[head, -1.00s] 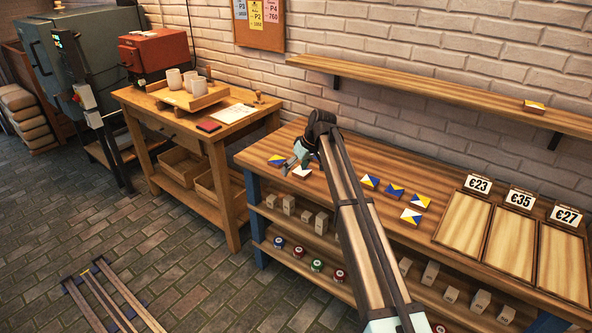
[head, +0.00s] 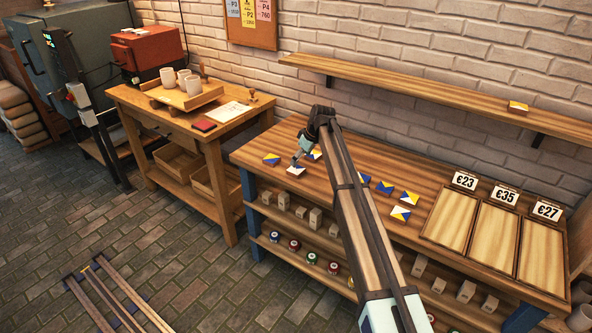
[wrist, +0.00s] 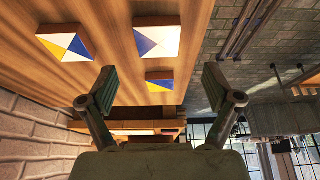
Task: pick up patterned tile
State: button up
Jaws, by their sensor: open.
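Patterned tiles in blue, yellow and white lie on the wooden counter. In the head view my gripper (head: 299,157) is over the left group: a blue-and-yellow tile (head: 271,159), a mostly white tile (head: 295,170) just below the fingers, and a tile (head: 314,154) partly hidden by my arm. In the wrist view my gripper (wrist: 159,88) is open and empty. A small-looking tile (wrist: 159,76) shows between the fingers. Two larger-looking tiles, one blue and white (wrist: 158,40), one with yellow and blue (wrist: 64,44), lie beyond the fingertips. No contact is visible.
Several more tiles (head: 385,187) lie right of my arm. Price-tagged display trays (head: 447,220) fill the counter's right end. A side table (head: 160,110) with cups stands left. The brick wall closes off the back.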

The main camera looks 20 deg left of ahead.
aim_at(296, 169)
jog(key=shift+p+x, duration=1)
jog(key=shift+x, duration=2.2)
jog(key=shift+w+d, duration=0.1)
jog(key=shift+d, duration=0.05)
jog(key=c, duration=1.3)
